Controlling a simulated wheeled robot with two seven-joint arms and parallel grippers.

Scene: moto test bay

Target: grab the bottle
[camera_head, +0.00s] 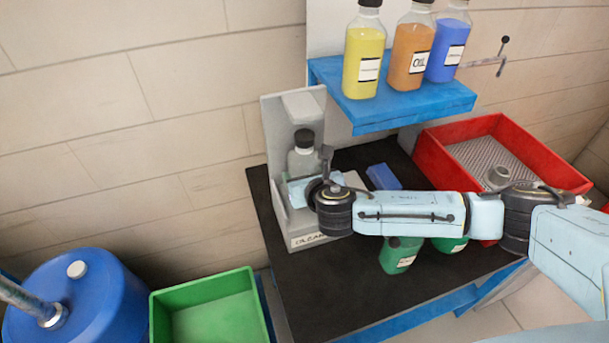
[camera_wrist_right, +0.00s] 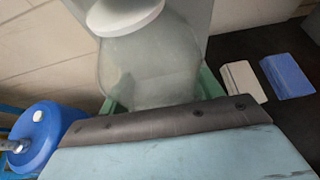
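A grey, see-through bottle (camera_head: 302,161) with a dark cap stands upright in a grey stand (camera_head: 277,150) with a label on its front, at the left end of the dark bench. My right gripper (camera_head: 300,190) is in front of the bottle's lower part and hides it. In the right wrist view a large clear rounded vessel (camera_wrist_right: 150,70), apparently this bottle, is just beyond the gripper's dark edge (camera_wrist_right: 165,122). The fingertips are not clear there, so I cannot tell whether they touch or grip it. My left gripper is not in view.
Yellow (camera_head: 364,62), orange (camera_head: 411,55) and blue (camera_head: 448,50) bottles stand on a blue shelf (camera_head: 400,112). Green bottles (camera_head: 402,255) are partly behind my right arm. A red tray (camera_head: 435,160) is at right. A green bin (camera_head: 213,308) and blue drum (camera_head: 90,300) are lower left.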

